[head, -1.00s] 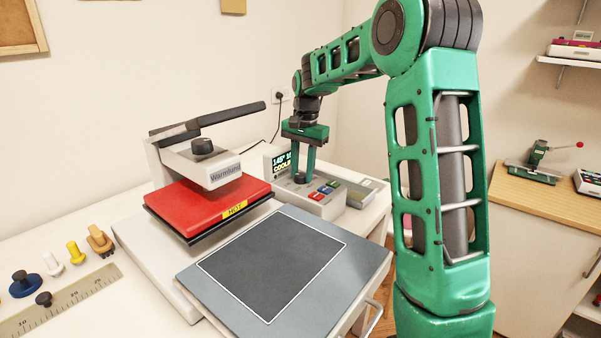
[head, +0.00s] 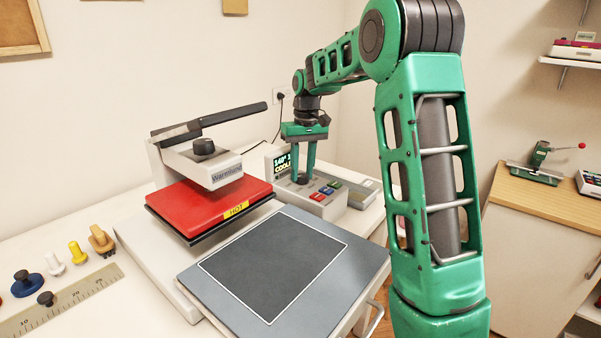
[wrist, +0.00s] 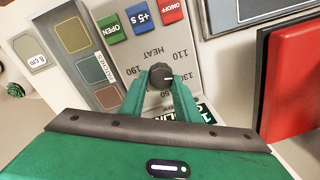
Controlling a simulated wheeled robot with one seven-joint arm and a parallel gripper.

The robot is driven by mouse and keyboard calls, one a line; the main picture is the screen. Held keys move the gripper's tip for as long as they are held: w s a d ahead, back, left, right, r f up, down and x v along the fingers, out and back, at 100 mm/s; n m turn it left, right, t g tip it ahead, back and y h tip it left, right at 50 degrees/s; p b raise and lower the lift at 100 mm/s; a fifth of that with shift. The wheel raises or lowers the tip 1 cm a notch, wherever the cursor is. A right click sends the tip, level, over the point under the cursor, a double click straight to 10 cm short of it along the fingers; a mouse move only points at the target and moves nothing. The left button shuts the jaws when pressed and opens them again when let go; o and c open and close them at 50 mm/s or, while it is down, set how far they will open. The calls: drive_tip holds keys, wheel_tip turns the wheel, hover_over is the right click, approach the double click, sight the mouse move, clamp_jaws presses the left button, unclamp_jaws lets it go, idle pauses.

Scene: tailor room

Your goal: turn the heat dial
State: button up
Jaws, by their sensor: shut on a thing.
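The heat dial (wrist: 160,76) is a small dark round knob with a white pointer line. It sits on the control box (head: 345,203), inside a ring of printed numbers with the word HEAT beside it in the wrist view. My gripper (head: 303,180) reaches down on the box from above. In the wrist view its green fingers (wrist: 161,90) are shut on the dial, one on each side. In the head view the fingers mostly cover the dial.
Left of the box stands a heat press with a red plate (head: 215,204) marked HOT and a dark handle. Its grey lower pad (head: 275,260) extends in front. Coloured buttons (wrist: 141,18) lie close to the dial. Several tools and a ruler (head: 65,300) lie at left.

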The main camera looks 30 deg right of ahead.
drive_tip(key=n, duration=0.4)
drive_tip(key=shift+w+a+r+n, duration=0.1)
drive_tip(key=shift+w+a+n, duration=0.05)
drive_tip(key=shift+n, duration=1.75)
drive_tip(key=o, duration=1)
drive_tip(key=shift+o, duration=0.2)
wheel_tip(320, 180, up, 10)
drive_tip(key=shift+w+d+r, duration=0.2)
drive_tip(key=shift+d+r, duration=0.05)
